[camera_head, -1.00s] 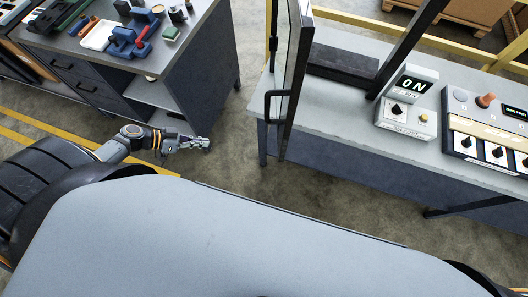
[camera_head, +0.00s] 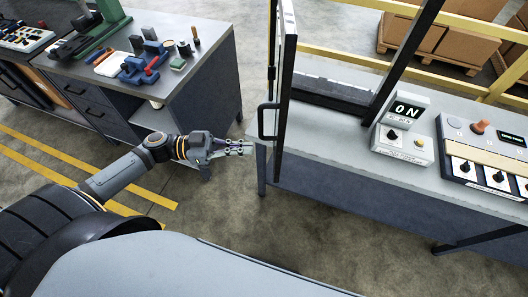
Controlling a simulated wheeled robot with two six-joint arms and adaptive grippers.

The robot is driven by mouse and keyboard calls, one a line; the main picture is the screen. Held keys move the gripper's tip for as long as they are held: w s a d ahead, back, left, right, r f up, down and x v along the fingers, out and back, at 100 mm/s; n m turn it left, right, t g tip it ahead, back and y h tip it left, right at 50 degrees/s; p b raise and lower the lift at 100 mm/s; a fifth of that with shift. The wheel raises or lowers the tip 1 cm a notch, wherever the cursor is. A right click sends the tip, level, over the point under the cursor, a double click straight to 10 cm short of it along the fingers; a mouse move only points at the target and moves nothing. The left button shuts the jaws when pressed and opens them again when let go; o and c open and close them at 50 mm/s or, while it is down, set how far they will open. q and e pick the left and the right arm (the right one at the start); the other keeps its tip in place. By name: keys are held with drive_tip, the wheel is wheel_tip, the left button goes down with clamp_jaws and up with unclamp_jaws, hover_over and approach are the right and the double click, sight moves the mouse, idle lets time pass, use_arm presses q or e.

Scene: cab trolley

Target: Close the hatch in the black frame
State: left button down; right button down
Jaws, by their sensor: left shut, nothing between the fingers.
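The hatch (camera_head: 287,75) is a dark-edged panel at the middle top of the head view. It stands swung open, nearly edge-on to me, with a black bar handle (camera_head: 262,122) on its left side. The black frame (camera_head: 401,63) rises from the grey bench to the right of the hatch, and its opening is uncovered. My left gripper (camera_head: 250,148) is shut and empty. It points right, a little below and left of the handle, and looks apart from it. My right gripper is not in view.
The grey bench (camera_head: 340,175) holds a box with an ON sign (camera_head: 405,113) and a control panel (camera_head: 490,150). A workbench (camera_head: 210,65) with tools stands at the left. Floor shows between the benches. Yellow rails (camera_head: 360,60) and cardboard boxes (camera_head: 430,45) are behind.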

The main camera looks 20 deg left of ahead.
use_arm(q)
drive_tip(key=x, duration=0.5)
drive_tip(key=shift+w+d, duration=0.15)
drive_tip(key=shift+w, duration=0.05)
